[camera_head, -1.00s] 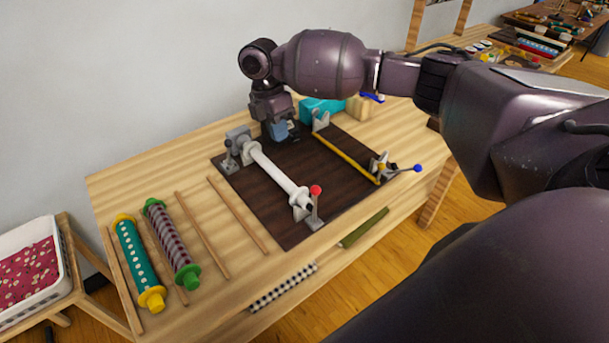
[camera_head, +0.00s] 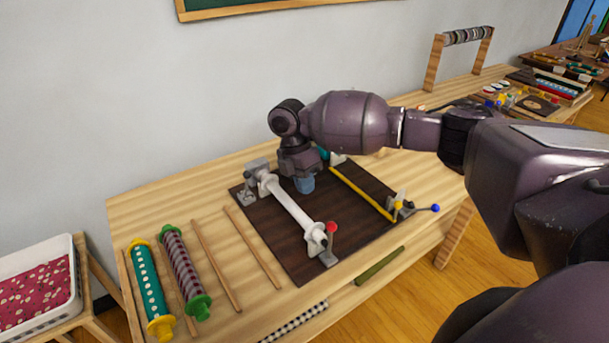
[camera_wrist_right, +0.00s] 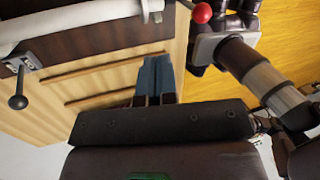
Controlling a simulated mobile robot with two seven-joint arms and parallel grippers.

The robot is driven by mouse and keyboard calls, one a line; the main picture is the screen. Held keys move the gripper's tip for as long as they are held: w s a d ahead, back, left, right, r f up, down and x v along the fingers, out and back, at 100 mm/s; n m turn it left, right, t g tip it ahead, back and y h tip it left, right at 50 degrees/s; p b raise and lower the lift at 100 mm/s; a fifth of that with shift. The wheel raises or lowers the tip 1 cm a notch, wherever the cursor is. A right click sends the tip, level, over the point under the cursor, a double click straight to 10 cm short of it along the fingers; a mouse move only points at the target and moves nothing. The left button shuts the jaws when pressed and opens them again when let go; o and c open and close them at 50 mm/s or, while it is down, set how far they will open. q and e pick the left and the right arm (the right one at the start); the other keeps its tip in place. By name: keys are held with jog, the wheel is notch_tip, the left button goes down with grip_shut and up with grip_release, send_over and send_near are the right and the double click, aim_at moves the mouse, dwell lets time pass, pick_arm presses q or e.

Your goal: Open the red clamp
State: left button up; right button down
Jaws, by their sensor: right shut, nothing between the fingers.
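The red clamp's round red knob (camera_head: 331,227) sits on a short lever at the front end of a white roller (camera_head: 290,206). Its metal bracket (camera_head: 328,259) is on the dark board's front edge. The lever looks roughly upright; whether its jaw grips the roller is unclear. In the right wrist view the red knob (camera_wrist_right: 202,12) shows at the top, apart from my fingers. My right gripper (camera_head: 305,185) is over the board, beside the roller's far half. Its blue fingers are together and empty in the wrist view (camera_wrist_right: 156,78).
The dark board (camera_head: 290,250) also bears a yellow rod (camera_head: 360,193) and a blue-knobbed clamp (camera_head: 434,208). A black-knobbed lever (camera_wrist_right: 18,102) shows in the wrist view. Thin sticks (camera_head: 216,265) and patterned rollers (camera_head: 185,272) lie left on the wooden table (camera_head: 170,210).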

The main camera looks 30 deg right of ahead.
jog(key=s+f, duration=0.1)
jog(key=f, duration=0.1)
jog(key=s+d+f, duration=0.1)
jog(key=s+f+p, duration=0.1)
jog(key=s+f, duration=0.1)
jog(key=shift+d+f, duration=0.15)
jog(key=shift+f, duration=0.15)
jog(key=shift+s+d, duration=0.1)
jog(key=shift+s, duration=0.3)
jog(key=shift+s+f, duration=0.15)
jog(key=shift+s, duration=0.1)
